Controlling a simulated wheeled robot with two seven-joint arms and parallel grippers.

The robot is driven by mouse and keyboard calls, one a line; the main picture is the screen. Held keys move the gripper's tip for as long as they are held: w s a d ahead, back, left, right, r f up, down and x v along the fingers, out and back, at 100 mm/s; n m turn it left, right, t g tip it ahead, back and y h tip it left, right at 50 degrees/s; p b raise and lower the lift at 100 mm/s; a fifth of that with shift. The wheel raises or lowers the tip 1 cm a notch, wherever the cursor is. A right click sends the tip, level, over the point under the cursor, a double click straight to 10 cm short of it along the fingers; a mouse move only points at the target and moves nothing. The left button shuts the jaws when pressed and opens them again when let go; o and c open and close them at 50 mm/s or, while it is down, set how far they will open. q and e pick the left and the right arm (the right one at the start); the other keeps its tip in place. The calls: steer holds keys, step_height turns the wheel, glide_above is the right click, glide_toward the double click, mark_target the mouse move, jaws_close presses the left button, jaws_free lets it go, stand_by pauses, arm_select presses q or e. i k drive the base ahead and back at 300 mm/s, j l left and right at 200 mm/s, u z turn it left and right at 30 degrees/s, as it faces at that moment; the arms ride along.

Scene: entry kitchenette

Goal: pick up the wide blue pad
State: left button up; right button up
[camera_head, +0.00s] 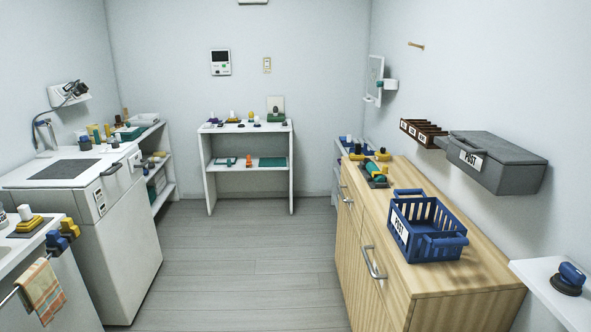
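I cannot pick out the wide blue pad for sure. A dark blue object with a rounded top and dark base (569,279) sits on the white shelf at the lower right; it could be the pad, but its shape is unclear. Small blue-and-yellow items (62,237) sit at the edge of the left counter. Small objects on the far shelf are too small to tell. Neither of my grippers is in view.
A blue basket labelled POST (427,247) stands on the wooden cabinet (470,285) at the right. A grey post box (510,170) juts from the wall above. A white washer-like unit (130,220) stands left. The middle floor (250,270) is clear.

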mark_target(348, 143)
steer(key=i+u, duration=0.1)
steer(key=i, duration=4.05)
steer(key=i+j+z, duration=0.15)
steer(key=i, duration=0.3)
steer(key=i+z, duration=0.1)
steer(key=i, duration=0.4)
steer(key=i+j+z, duration=0.15)
steer(key=i, duration=0.3)
steer(key=i+j+z, duration=0.55)
steer(key=i+z, duration=0.15)
steer(key=i+j+z, duration=0.3)
steer(key=i+j, duration=0.1)
steer(key=j, duration=0.05)
